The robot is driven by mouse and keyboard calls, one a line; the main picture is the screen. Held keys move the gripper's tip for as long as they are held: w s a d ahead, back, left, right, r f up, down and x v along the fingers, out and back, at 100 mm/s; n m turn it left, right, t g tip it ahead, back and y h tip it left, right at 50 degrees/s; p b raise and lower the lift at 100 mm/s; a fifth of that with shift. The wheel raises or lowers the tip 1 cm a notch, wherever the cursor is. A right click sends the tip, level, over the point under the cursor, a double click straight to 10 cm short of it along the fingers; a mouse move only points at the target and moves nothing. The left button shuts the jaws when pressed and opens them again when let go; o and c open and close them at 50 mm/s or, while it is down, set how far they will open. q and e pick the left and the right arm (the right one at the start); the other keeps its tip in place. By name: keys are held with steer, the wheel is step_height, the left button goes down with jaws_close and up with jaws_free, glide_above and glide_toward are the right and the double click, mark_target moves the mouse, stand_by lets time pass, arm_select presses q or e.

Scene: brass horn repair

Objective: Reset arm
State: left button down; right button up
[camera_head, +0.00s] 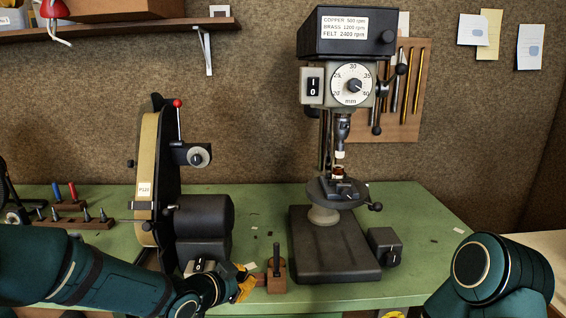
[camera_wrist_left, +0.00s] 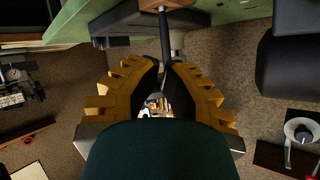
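My left gripper (camera_head: 246,284), with yellow ribbed fingers, is low at the table's front edge in the head view. It is beside a small wooden block (camera_head: 277,283) with an upright dark post (camera_head: 276,260). In the left wrist view the fingers (camera_wrist_left: 164,72) stand apart with a gap between them. A dark rod shows in line with this gap, and I see nothing clamped. My right arm (camera_head: 490,270) shows at the lower right; its gripper is out of view.
A belt sander (camera_head: 190,215) stands just behind my left gripper. A drill press (camera_head: 335,245) is right of centre on the green table (camera_head: 425,215). A rack of bits (camera_head: 75,221) is at the left. The table's right part is mostly clear.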

arm_select(q)
steer(key=s+f+n+g+y, duration=0.1)
steer(key=s+f+n+g, duration=0.3)
steer(key=s+f, duration=0.7)
steer(key=s+f+n+g+y, duration=0.2)
steer(key=s+f+n+g, duration=0.2)
steer(key=s+f+n, duration=0.4)
steer(key=s+a+f, duration=0.1)
steer(key=s+f, duration=0.3)
steer(key=f, duration=0.5)
steer(key=shift+s+g, duration=0.25)
steer(key=shift+g, duration=0.15)
